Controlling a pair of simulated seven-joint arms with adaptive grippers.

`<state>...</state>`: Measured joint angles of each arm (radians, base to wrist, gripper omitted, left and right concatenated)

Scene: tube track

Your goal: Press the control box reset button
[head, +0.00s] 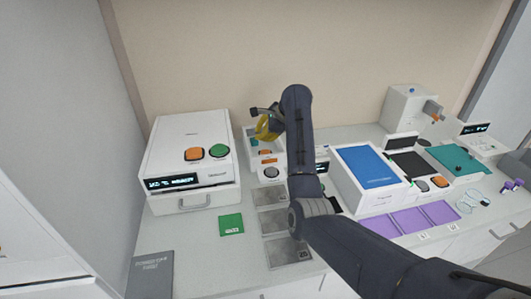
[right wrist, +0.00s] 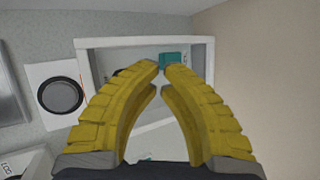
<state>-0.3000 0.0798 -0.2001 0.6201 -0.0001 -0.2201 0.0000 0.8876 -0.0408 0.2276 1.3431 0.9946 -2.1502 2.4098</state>
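My right gripper (head: 265,128) has yellow fingers and hangs over the small white unit (head: 252,146) at the back of the counter. In the right wrist view its fingertips (right wrist: 162,67) nearly meet, with nothing held between them. Below them is a white frame (right wrist: 195,42) with a teal piece (right wrist: 172,60) inside, partly hidden by the fingers. A dark round button (right wrist: 60,95) on a white plate lies left of the fingers; it shows in the head view (head: 271,172) too. No label identifies the reset button. My left gripper is not in view.
A white machine (head: 165,148) with orange (head: 194,154) and green (head: 219,151) buttons stands at left. A blue-topped box (head: 368,167), purple mats (head: 408,220) and a white dispenser (head: 402,108) are at right. Grey plates (head: 280,224) and a green card (head: 231,224) lie in front.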

